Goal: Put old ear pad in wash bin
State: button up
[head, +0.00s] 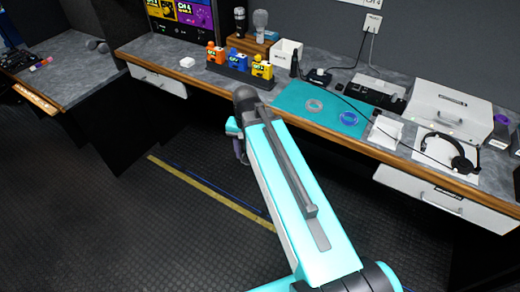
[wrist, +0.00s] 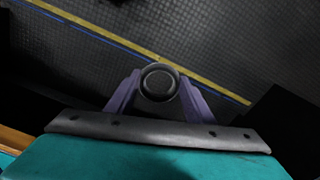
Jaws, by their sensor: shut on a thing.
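In the wrist view my gripper (wrist: 160,92) has its two purple fingers closed on a round black ear pad (wrist: 159,69), a ring with a dark centre. It is held over the dark floor, clear of the counter. In the head view only a purple part of my gripper (head: 240,150) shows, below the counter's front edge, and the ear pad is hidden there by my arm. A small open white bin (head: 287,48) stands at the back of the counter; its label is too small to read, so I cannot tell whether it is the wash bin.
A teal mat (head: 292,102) holds a pale ring (head: 314,105) and a blue ring (head: 349,118). Headphones (head: 462,163) lie at the right. Orange, blue and yellow packs (head: 238,61) stand left of the bin. A dark bottle (head: 294,64) is near it. Floor is open at the left.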

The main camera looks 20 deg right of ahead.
jog(key=n, duration=0.2)
jog(key=w+a+n, duration=0.1)
jog(key=n, duration=0.3)
jog(key=shift+w+a+f+n, duration=0.15)
jog(key=shift+a+f+n, duration=0.05)
jog(key=shift+f+n, duration=0.15)
